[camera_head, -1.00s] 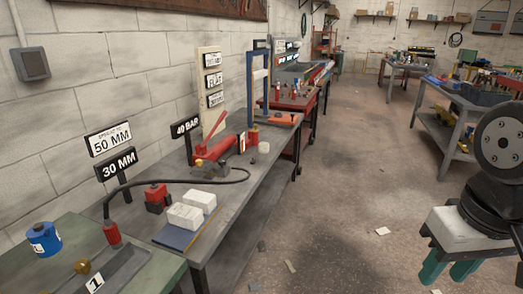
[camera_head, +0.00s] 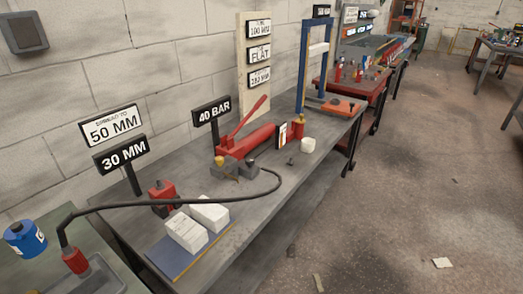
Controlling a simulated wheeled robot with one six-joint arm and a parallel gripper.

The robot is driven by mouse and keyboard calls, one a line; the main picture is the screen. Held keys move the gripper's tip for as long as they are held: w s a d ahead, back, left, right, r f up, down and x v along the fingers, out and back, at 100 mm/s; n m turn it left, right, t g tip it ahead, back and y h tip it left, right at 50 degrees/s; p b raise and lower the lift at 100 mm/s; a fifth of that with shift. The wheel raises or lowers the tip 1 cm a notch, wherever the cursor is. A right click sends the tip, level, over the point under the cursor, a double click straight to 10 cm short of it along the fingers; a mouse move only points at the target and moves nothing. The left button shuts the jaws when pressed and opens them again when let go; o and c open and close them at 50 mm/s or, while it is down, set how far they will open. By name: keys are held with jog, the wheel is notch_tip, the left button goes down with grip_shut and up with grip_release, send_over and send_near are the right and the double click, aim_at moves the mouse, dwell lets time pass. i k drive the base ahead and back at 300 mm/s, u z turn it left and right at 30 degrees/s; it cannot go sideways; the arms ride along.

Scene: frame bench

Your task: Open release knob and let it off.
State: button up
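A red hand pump (camera_head: 246,141) lies on the grey bench (camera_head: 262,215), with its red lever (camera_head: 249,115) raised at a slant. A small brass-yellow knob (camera_head: 219,162) shows at the pump's near end, by a grey block (camera_head: 237,169). I take it to be the release knob; whether it is open or closed cannot be told at this size. My gripper is outside the picture.
Two white blocks (camera_head: 186,232) lie on a blue plate near the bench's front. A red jack (camera_head: 161,193), a "40 BAR" sign (camera_head: 211,111) and a blue frame (camera_head: 316,62) stand on the bench. The floor (camera_head: 400,210) to the right is mostly clear.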

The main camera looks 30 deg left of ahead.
aim_at(250, 162)
jog(key=u, duration=0.25)
jog(key=i, duration=0.7)
jog(key=u, duration=0.85)
jog(key=i, duration=0.55)
jog(key=u, duration=0.45)
